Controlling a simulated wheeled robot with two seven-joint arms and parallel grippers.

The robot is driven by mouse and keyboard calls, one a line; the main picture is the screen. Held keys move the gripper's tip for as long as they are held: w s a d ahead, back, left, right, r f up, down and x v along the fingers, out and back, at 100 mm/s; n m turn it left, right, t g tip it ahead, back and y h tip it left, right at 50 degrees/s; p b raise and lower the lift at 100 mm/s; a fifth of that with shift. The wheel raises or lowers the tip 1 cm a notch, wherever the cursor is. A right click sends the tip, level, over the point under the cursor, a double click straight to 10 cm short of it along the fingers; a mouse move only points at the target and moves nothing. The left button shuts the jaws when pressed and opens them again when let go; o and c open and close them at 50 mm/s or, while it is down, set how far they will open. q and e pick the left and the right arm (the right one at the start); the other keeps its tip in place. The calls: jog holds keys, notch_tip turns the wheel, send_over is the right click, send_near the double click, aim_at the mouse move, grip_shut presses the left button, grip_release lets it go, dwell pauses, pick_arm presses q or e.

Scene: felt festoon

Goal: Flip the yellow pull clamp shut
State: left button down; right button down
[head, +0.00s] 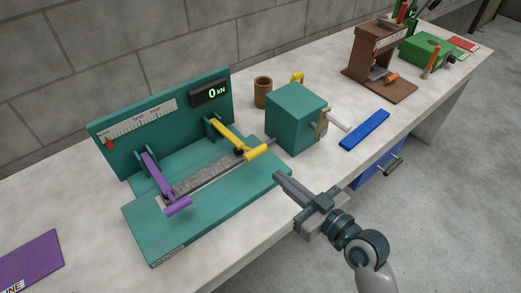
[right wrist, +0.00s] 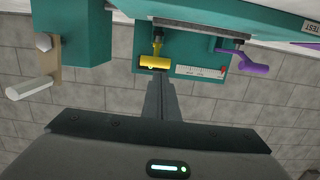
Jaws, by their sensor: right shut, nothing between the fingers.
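The yellow pull clamp (head: 228,136) is on the teal test rig (head: 205,230). Its lever slopes from a bracket at the back plate down toward the front, ending in a yellow crossbar handle (head: 258,151). The handle also shows in the right wrist view (right wrist: 154,62), just beyond my fingertips. My right gripper (head: 278,176) is shut and empty, in front of and to the right of the handle, with a gap between them in the head view. Whether its tips touch the handle is unclear in the wrist view. My left gripper is out of view.
A purple clamp (head: 157,178) sits left of the yellow one, with a grey strip (head: 205,178) between. A display (head: 210,93) reads 0 kN. A teal box (head: 296,118) with a crank stands close on the right. A blue bar (head: 365,130) lies beyond.

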jog(key=shift+t+y, duration=0.4)
jog(key=shift+t, duration=0.4)
jog(key=r, duration=0.1)
jog(key=w+r, duration=0.1)
jog(key=r, duration=0.2)
jog(key=shift+w+r, duration=0.15)
jog(key=shift+w, duration=0.25)
jog(key=shift+w+a, duration=0.1)
jog(key=shift+a, duration=0.05)
jog(key=p+x, duration=0.4)
jog(key=x, duration=0.5)
notch_tip(320, 180, down, 4)
jog(key=shift+f, duration=0.1)
